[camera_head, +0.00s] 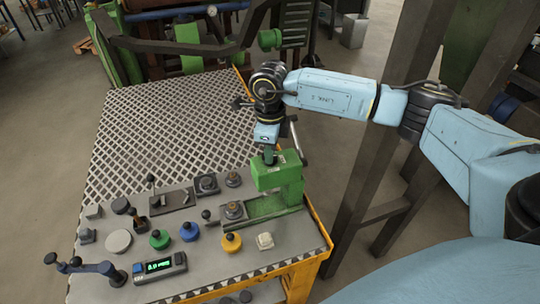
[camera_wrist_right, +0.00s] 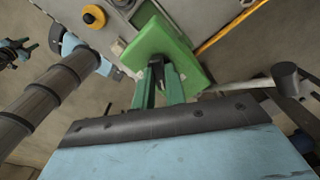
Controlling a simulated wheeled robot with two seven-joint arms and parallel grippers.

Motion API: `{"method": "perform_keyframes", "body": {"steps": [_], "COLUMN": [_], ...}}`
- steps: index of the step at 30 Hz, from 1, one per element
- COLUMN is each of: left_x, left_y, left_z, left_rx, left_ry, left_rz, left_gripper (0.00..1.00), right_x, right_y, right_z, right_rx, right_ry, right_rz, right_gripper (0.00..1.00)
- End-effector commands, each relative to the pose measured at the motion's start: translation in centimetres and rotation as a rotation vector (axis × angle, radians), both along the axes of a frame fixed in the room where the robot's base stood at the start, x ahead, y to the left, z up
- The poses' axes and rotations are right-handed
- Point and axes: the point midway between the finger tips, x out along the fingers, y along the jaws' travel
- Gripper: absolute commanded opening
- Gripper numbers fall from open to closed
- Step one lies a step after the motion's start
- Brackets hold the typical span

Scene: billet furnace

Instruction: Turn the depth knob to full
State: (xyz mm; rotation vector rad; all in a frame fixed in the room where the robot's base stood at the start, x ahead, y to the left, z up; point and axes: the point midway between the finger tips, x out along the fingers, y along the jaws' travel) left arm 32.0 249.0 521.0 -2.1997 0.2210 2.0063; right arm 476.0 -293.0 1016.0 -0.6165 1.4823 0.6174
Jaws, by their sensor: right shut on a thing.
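A green C-shaped press frame (camera_head: 277,175) stands at the right side of the workbench, and its top fills the upper middle of the right wrist view (camera_wrist_right: 165,45). My right gripper (camera_head: 269,154) points down onto the top of this frame. In the right wrist view its green fingers (camera_wrist_right: 158,78) are closed around a small dark knob (camera_wrist_right: 156,62) on the frame's top, apparently the depth knob. The fingers hide most of it, so its turn position cannot be read. A small readout (camera_head: 160,266) with green digits sits at the bench front; the digits are too small to read surely.
Green, blue and yellow knobs (camera_head: 231,242), a blue lever device (camera_head: 85,268) and several dark fittings stand on the bench front. A mesh plate (camera_head: 165,130) covers the back. A thin bar with a dark end (camera_wrist_right: 285,78) lies close right of the fingers.

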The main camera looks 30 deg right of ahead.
Motion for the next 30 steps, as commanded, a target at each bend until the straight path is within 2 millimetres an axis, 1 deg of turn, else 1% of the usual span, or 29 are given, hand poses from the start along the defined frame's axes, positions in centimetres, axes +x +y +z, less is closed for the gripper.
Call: {"method": "perform_keyframes", "body": {"steps": [1, 3, 9, 15, 21, 30], "left_x": [0.0, 0.0, 0.0, 0.0, 0.0, 0.0], "left_y": [0.0, 0.0, 0.0, 0.0, 0.0, 0.0], "left_z": [-0.6, -1.1, -2.2, -3.0, -3.5, -3.8], "left_rx": [0.0, 0.0, 0.0, 0.0, 0.0, 0.0], "left_ry": [0.0, 0.0, 0.0, 0.0, 0.0, 0.0], "left_rz": [0.0, 0.0, 0.0, 0.0, 0.0, 0.0], "left_gripper": [0.36, 0.36, 0.36, 0.36, 0.36, 0.36], "right_x": [0.1, 0.1, 0.1, 0.1, 0.1, 0.1], "right_y": [0.0, -0.1, 0.0, 0.0, 0.0, 0.0], "right_z": [-0.1, -0.1, 0.0, 0.0, 0.1, 0.2], "right_rx": [0.0, -0.001, 0.0, 0.0, 0.0, 0.001], "right_ry": [-0.006, -0.006, -0.006, -0.005, -0.005, -0.006], "right_rz": [0.043, 0.108, 0.282, 0.418, 0.508, 0.56], "right_gripper": [0.0, 0.0, 0.0, 0.0, 0.0, 0.0]}}
